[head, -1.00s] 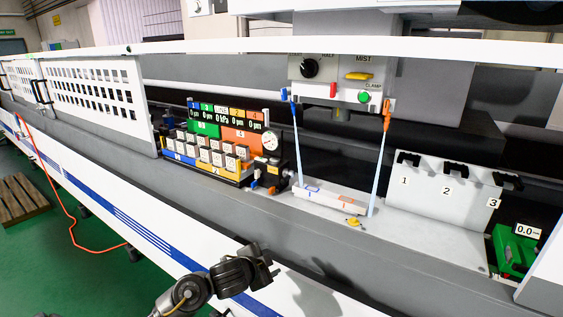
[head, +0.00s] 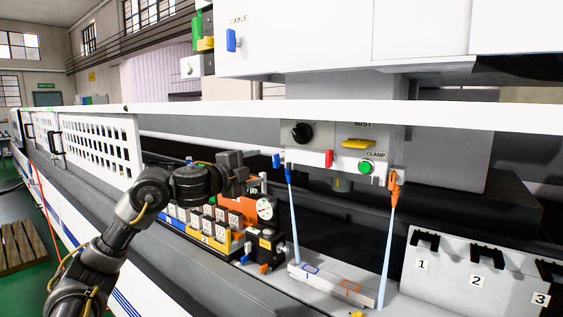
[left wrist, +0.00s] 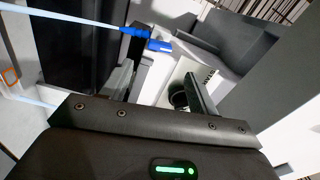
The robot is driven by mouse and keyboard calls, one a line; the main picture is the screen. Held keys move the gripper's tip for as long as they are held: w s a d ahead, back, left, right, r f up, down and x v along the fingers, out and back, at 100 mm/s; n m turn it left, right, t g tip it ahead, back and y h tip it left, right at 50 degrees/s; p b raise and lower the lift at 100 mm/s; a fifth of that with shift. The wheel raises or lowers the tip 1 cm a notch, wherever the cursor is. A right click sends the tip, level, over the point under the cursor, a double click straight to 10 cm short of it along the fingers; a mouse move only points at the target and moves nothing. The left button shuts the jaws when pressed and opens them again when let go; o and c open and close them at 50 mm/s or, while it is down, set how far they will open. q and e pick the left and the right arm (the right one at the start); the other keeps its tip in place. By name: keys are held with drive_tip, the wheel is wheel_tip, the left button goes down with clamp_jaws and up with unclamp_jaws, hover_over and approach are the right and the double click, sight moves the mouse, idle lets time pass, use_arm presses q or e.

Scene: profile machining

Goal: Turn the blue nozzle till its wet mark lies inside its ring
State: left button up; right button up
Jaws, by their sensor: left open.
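The blue nozzle (head: 278,161) hangs at the left end of the grey panel, with a pale blue jet (head: 293,215) running down to a white bar (head: 331,295). The bar carries a blue ring outline (head: 310,268) and an orange one (head: 350,287). The jet's foot appears left of the blue ring; the wet mark is too small to make out. My left gripper (head: 256,182) is open and empty, just left of the nozzle and apart from it. In the left wrist view the blue nozzle (left wrist: 150,42) lies beyond the open fingers (left wrist: 160,85). My right gripper is out of view.
An orange nozzle (head: 396,186) with its own jet hangs at the panel's right end.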

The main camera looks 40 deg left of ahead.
sight(274, 161)
use_arm(q)
drive_tip(key=w+p, duration=0.1)
drive_tip(key=w, duration=0.2)
drive_tip(key=w+p, duration=0.1)
drive_tip(key=w, duration=0.2)
drive_tip(key=w+p, duration=0.1)
drive_tip(key=w, duration=0.2)
drive_tip(key=shift+w+a+p, duration=0.2)
drive_tip(key=shift+a+p, duration=0.1)
drive_tip(key=shift+a, duration=0.05)
drive_tip(key=shift+w+f, duration=0.1)
drive_tip(key=shift+w, duration=0.4)
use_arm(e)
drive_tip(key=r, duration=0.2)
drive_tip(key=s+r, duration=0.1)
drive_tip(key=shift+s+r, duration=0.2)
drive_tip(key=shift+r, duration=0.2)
